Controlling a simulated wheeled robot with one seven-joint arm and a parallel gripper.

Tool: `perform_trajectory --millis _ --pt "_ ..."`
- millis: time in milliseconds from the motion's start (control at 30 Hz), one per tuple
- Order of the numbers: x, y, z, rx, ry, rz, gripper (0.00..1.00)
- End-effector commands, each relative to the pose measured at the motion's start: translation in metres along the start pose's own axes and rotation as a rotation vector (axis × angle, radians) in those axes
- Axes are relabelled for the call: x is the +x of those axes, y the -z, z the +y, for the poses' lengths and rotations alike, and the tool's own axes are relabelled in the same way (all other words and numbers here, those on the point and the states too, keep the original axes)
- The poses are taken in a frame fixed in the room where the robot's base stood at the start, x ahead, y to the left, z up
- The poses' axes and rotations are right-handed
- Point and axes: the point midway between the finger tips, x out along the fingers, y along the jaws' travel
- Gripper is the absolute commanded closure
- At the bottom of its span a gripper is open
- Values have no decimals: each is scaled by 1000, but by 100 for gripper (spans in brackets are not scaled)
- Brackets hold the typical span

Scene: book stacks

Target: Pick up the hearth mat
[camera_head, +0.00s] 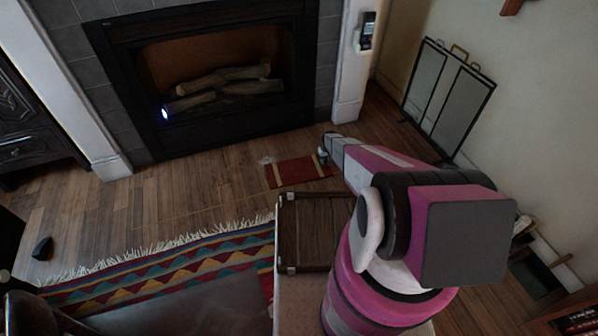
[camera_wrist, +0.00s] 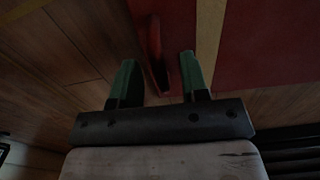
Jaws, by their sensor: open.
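The hearth mat (camera_head: 295,172) is a small red mat with a yellowish stripe, lying flat on the wood floor in front of the fireplace. In the wrist view the mat (camera_wrist: 265,55) fills the upper right. A curved, raised red strip (camera_wrist: 155,50) stands between my fingertips; it looks like part of the mat's edge, but I cannot tell for sure. My gripper (camera_wrist: 158,78) is open, with its two green fingers on either side of this strip. In the head view my gripper (camera_head: 322,155) is at the mat's right end, its fingers too small to make out.
The fireplace (camera_head: 210,80) with logs is behind the mat. A folding screen (camera_head: 447,95) stands at the right by the wall. A striped, fringed rug (camera_head: 170,272) lies at the front left. Bare wood floor (camera_head: 190,195) is clear left of the mat.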

Motion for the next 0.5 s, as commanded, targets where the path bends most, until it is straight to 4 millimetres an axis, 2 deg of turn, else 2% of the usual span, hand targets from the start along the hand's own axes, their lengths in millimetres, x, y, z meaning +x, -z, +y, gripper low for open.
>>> perform_trajectory --millis 100,300,333,433,500 --pt "11 1 0 0 0 1 59" --pt "11 0 0 0 0 2 59" --pt "11 0 0 0 0 1 65" --pt "11 0 0 0 0 1 98" --pt "11 0 0 0 0 1 100"
